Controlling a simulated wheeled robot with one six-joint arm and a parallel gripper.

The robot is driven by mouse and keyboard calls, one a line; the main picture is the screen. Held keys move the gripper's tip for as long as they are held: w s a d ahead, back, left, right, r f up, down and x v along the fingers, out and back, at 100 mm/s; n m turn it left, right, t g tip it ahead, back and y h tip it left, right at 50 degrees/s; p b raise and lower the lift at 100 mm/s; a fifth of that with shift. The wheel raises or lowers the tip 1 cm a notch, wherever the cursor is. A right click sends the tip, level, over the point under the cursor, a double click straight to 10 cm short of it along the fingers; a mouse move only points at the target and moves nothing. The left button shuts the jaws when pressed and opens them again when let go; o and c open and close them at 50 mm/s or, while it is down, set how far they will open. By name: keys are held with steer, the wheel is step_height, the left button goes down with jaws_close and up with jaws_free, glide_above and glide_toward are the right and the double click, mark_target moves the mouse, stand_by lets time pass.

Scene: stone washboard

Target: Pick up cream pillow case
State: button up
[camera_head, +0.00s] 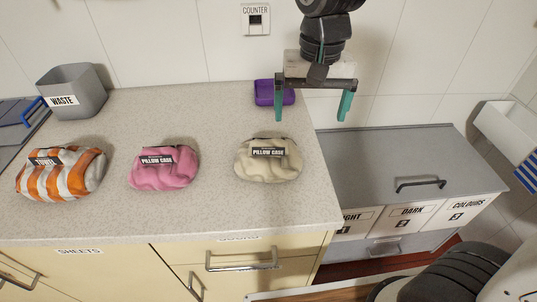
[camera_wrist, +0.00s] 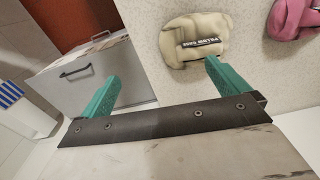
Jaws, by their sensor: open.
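The cream pillow case (camera_head: 268,165) is a folded, rounded bundle with a dark "PILLOW CASE" label. It lies on the right part of the speckled counter (camera_head: 210,215) and also shows at the top of the wrist view (camera_wrist: 192,30). My gripper (camera_head: 312,108) is open and empty, above the counter's right edge, behind and to the right of the cream pillow case in the head view. In the wrist view the green fingers (camera_wrist: 158,90) are spread apart, with the right finger close below the cream bundle in the picture. I cannot tell whether they touch.
A pink pillow case (camera_head: 163,168) and an orange-striped towel (camera_head: 60,174) lie to the left. A purple item (camera_head: 264,93) sits at the back, partly behind my gripper. A grey waste bin (camera_head: 73,90) stands back left. A lower grey lidded unit (camera_head: 400,165) stands right of the counter.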

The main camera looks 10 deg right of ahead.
glide_above(268, 141)
step_height(268, 141, down, 4)
steer(key=shift+r, duration=0.1)
step_height(268, 141, down, 8)
steer(key=shift+r, duration=0.15)
steer(key=c, duration=1.1)
